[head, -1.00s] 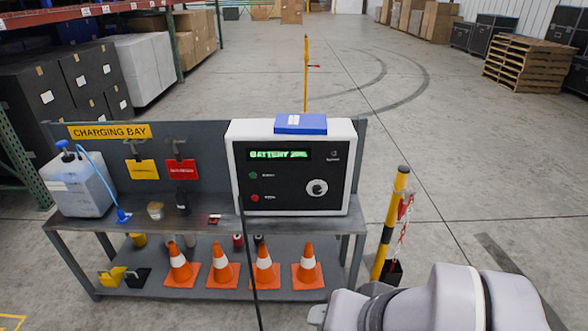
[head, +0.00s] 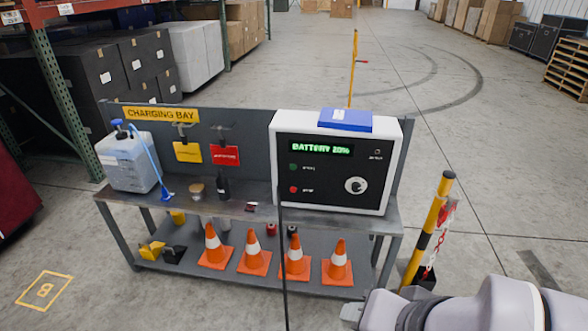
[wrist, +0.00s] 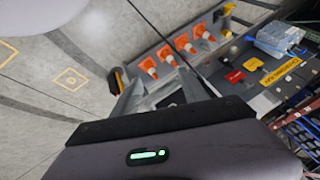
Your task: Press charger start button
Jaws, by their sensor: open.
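The charger (head: 281,135) is a white box with a black front panel, standing on the right end of the grey bench. Its green display (head: 321,149) reads BATTERY 20%. Below the display are a green button (head: 293,167), a red button (head: 293,189) and a round knob (head: 356,185). My gripper (head: 352,313) is at the lower right of the head view, lower than the charger and apart from it, mostly hidden behind my arm. In the wrist view my gripper (wrist: 160,92) is open with nothing between its fingers; the charger's panel cannot be made out there.
The bench top (head: 250,207) holds a jug (head: 132,165) with a blue hose and small items. Orange cones (head: 213,247) stand on its lower shelf. A yellow-black post (head: 432,225) with a chain stands right of the bench. A blue case (head: 346,119) lies on the charger.

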